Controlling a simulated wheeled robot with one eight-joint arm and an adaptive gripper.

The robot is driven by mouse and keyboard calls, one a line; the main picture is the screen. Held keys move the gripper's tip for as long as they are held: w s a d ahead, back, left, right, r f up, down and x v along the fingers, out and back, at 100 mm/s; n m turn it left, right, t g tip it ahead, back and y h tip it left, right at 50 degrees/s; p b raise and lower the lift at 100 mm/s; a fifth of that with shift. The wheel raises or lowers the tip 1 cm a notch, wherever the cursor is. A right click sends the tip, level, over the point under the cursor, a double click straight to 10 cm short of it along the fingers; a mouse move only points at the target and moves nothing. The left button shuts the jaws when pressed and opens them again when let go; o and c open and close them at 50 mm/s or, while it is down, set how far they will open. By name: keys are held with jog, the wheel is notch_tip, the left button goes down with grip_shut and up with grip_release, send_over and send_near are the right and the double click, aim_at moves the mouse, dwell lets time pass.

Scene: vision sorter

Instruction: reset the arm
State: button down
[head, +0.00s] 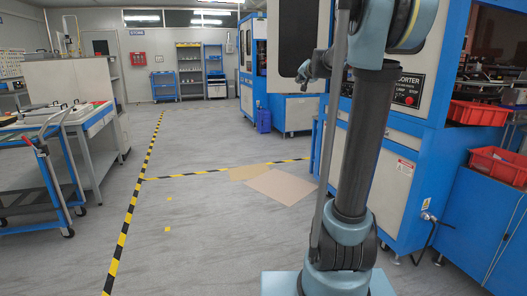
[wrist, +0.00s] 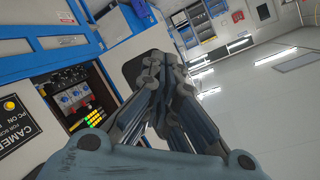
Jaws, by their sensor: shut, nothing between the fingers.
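My gripper (head: 303,74) shows in the head view as a small dark shape left of my raised arm, in front of the blue and white machine. In the wrist view my gripper (wrist: 163,62) has its dark fingers drawn together, shut and empty. The wrist view is tilted, with a machine on the left and the ceiling lights on the right. Part of the arm and gripper is hidden behind the arm's upper link in the head view.
The sorter machine (head: 382,187) stands close on the right, with red bins (head: 497,165) beside it. A blue trolley (head: 40,190) stands at left. The grey floor (head: 200,225) between is open, with a flat tan sheet (head: 281,186) and striped tape (head: 134,205).

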jog(key=s+a+f+n+g, duration=0.2)
jog(key=s+f+g, duration=0.1)
jog(key=s+f, duration=0.8)
jog(key=s+a+f+n+g, duration=0.1)
jog(key=s+f+n+g, duration=0.15)
jog(key=s+f, duration=0.85)
jog(key=s+d+f+g+h, duration=0.1)
jog(key=s+f, duration=0.4)
jog(key=s, duration=0.5)
jog(key=s+d+f+n+g+h, duration=0.1)
jog(key=s+d+f+g, duration=0.1)
jog(key=s+f, duration=0.4)
jog(key=s+d+f+g, duration=0.1)
jog(key=s+f+g, duration=0.2)
jog(key=s, duration=1.1)
notch_tip(320, 180, down, 2)
jog(key=shift+d+f+n+g+h, duration=0.2)
jog(key=shift+d+n+g+h, duration=0.15)
jog(key=shift+d+h, duration=0.05)
